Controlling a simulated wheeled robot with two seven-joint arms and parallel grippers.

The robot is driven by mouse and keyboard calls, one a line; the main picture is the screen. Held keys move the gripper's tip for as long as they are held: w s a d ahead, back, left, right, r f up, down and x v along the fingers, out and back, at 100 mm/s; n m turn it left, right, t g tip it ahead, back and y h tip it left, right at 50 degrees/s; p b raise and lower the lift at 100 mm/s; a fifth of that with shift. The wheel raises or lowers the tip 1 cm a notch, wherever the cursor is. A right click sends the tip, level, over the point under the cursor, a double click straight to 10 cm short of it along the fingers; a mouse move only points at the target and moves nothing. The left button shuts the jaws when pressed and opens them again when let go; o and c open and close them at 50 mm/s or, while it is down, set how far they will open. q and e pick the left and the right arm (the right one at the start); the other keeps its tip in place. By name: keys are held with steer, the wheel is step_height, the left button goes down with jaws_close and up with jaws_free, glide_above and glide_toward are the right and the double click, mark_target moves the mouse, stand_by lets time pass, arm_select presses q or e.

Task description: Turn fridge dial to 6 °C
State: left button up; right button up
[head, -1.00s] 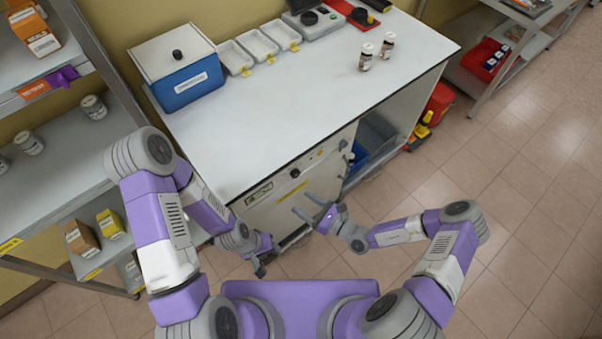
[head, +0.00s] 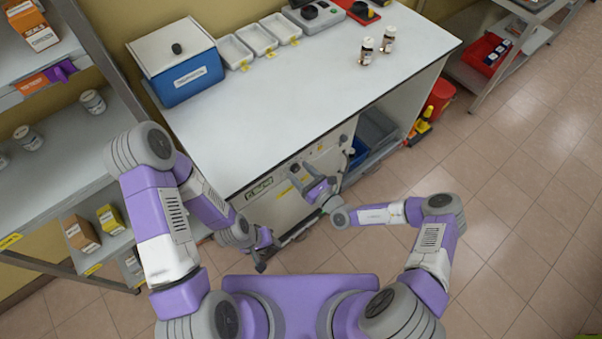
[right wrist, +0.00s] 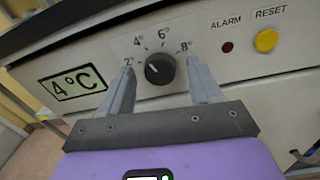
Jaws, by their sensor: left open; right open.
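The fridge (head: 285,213) is built in under the white bench. In the right wrist view its black dial (right wrist: 159,69) sits among the marks 2°, 4°, 6° and 8°. I cannot clearly tell where its pointer aims. The display (right wrist: 73,85) reads 4°C. My right gripper (head: 301,176) is at the fridge front, and the wrist view shows its open fingers (right wrist: 158,78) on either side of the dial, with gaps and no clear contact. In the head view the gripper hides the dial. My left gripper (head: 261,263) is open and empty, low, left of the fridge front.
A red alarm light (right wrist: 227,47) and a yellow reset button (right wrist: 265,40) lie right of the dial. A shelf rack (head: 75,125) stands at left.

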steer(key=c, duration=1)
steer(key=shift+c, duration=0.2)
steer(key=shift+m, duration=0.4)
steer(key=m+p, duration=0.1)
steer(key=m, duration=0.1)
steer(key=shift+m, duration=0.4)
steer(key=shift+f+m, duration=0.1)
steer(key=shift+m, duration=2.5)
steer(key=o, duration=1)
